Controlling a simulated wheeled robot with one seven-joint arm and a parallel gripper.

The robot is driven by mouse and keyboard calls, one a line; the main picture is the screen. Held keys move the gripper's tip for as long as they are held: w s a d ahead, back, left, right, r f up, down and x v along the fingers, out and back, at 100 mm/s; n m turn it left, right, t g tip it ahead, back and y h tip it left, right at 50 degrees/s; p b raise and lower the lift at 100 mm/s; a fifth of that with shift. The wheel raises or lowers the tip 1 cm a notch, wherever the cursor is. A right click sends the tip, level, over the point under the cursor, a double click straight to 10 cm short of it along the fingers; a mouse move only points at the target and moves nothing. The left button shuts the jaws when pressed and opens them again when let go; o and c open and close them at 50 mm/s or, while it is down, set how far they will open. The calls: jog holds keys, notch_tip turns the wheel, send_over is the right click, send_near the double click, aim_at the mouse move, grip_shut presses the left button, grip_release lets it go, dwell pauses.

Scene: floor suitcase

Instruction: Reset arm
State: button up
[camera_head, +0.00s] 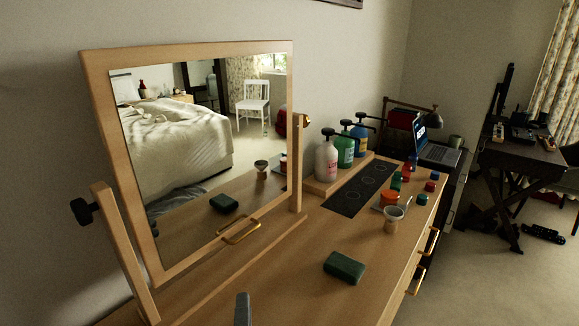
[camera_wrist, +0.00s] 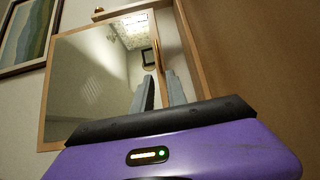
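My gripper (camera_wrist: 160,85) shows in the wrist view as two grey fingers above my purple wrist body. A narrow gap is between the fingers and nothing is seen held. In the camera_head view only a grey tip of my gripper (camera_head: 243,308) shows at the bottom edge, in front of the wooden dresser top (camera_head: 290,285). The wood-framed tilting mirror (camera_head: 88,100) stands behind it to the upper left. The mirror frame (camera_wrist: 47,105) also fills the upper left of the wrist view, beyond the fingers. The rest of my arm is out of the camera_head view.
A green sponge-like block (camera_head: 345,267) lies on the dresser right of my gripper. A small cup (camera_head: 393,218), an orange jar (camera_head: 389,199) and pump bottles (camera_head: 326,160) stand farther back. The mirror's gold handle (camera_head: 241,230) sticks out. A laptop (camera_head: 437,145) is beyond the dresser.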

notch_tip(320, 180, up, 2)
jog(key=s+a+m+y, duration=0.1)
jog(key=s+a+y, duration=0.1)
jog(key=a+y, duration=0.1)
jog(key=s+d+f+m, duration=0.1)
jog(key=s+d+m, duration=0.2)
jog(key=s+d, duration=0.1)
jog(key=s+d+f+m, duration=0.1)
jog(key=s+d+m, duration=0.2)
jog(key=s+d, duration=0.1)
jog(key=s+d+f+m+y, duration=0.1)
jog(key=s+d+f+m, duration=0.1)
jog(key=s+d+m, duration=0.1)
jog(key=shift+s+d+m, duration=0.4)
jog(key=shift+s+d, duration=0.5)
jog(key=shift+s, duration=0.25)
jog(key=s+d+f+m+g+h, duration=0.2)
jog(key=s+d+m+h, duration=0.4)
jog(key=s+d, duration=1.2)
jog(key=s+m, duration=0.3)
jog(key=shift+d+f+g, duration=0.15)
jog(key=shift+d+g, duration=0.15)
jog(key=shift+d, duration=0.1)
